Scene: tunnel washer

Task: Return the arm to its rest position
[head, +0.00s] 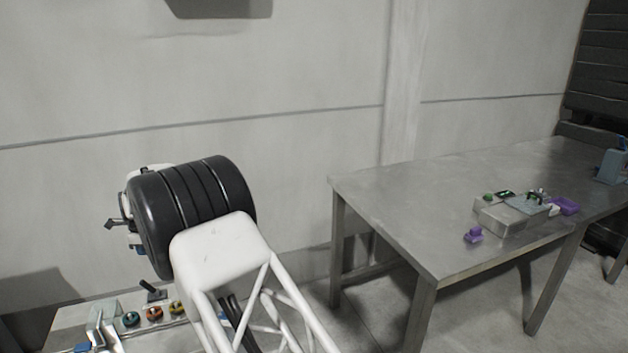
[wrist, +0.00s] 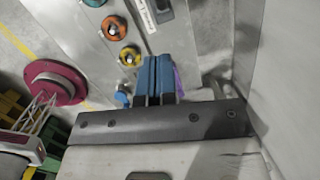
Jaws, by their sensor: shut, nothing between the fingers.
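In the wrist view my gripper (wrist: 162,60) points away from the camera, its two blue fingers side by side with no gap between them and nothing held. It hangs over or beside the grey control panel (wrist: 92,32); I cannot tell its height above it. In the head view my arm's black joint and white link cover the middle left, and the fingers cannot be made out. A purple item (wrist: 178,80) shows partly behind the right finger.
In the head view a steel table (head: 400,200) at right bears a metal block (head: 502,220) and a purple part (head: 473,235). A bare wall (head: 300,60) stands behind.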

